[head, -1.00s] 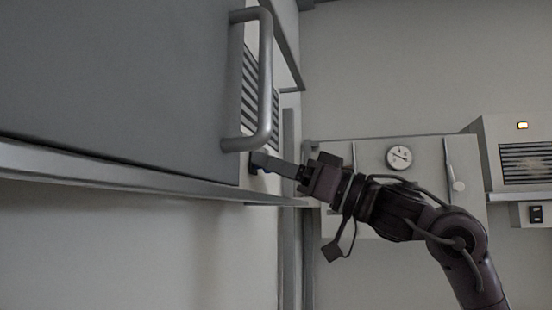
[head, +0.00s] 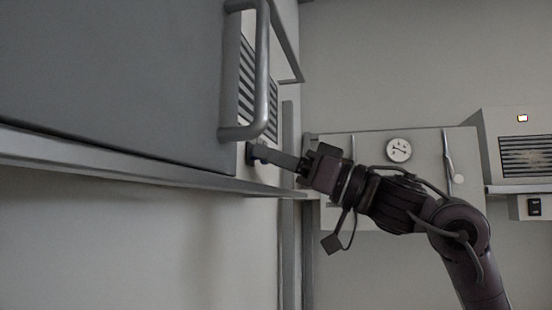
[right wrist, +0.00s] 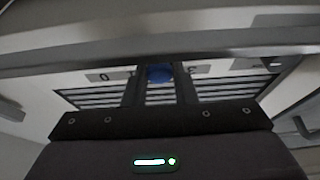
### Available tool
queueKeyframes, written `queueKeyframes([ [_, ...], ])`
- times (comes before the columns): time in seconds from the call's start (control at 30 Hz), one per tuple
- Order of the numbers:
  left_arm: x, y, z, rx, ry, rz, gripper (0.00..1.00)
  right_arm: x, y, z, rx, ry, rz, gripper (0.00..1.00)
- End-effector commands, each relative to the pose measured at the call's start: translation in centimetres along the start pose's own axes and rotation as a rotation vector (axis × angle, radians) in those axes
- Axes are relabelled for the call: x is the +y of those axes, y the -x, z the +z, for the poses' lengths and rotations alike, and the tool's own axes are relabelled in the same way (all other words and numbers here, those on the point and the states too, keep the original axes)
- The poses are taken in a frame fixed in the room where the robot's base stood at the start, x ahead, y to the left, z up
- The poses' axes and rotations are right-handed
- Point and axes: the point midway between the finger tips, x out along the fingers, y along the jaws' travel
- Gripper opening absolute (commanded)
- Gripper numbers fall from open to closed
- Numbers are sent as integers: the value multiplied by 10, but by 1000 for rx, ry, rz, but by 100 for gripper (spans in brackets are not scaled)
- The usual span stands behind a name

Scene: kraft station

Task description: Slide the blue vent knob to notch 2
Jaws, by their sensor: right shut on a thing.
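The blue vent knob (right wrist: 160,73) shows in the right wrist view between the two dark fingers of my right gripper (right wrist: 160,84). The gripper is shut on it. The knob sits on a pale strip between the marks 1 and 3; no mark 2 is visible. In the head view my right gripper (head: 258,154) reaches in from the right to the strip below the grey handle, and its fingers mostly hide the knob. My left gripper is not in view.
A slatted vent (head: 245,80) lies behind the grey bar handle (head: 263,75), just above my right fingers. A metal ledge (head: 120,166) runs below the grey door. A round dial (head: 399,150) and a wall unit (head: 525,155) are at the right.

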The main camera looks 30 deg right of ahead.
Motion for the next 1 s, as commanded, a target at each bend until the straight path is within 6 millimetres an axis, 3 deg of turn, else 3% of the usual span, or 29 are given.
queueKeyframes([
  [0.07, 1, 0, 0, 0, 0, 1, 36, 0, 0, 0, 0, 0, -1, 0],
  [0.1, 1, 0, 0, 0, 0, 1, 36, 0, 0, 0, 0, 0, -1, 30],
  [0.23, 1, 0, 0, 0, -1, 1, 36, 0, 0, 0, 0, 0, -1, 46],
  [0.57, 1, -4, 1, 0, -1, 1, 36, 1, 5, 2, 0, 1, 1, 46],
  [1.0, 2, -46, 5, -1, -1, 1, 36, 0, 71, 3, 0, 0, 1, 46],
])
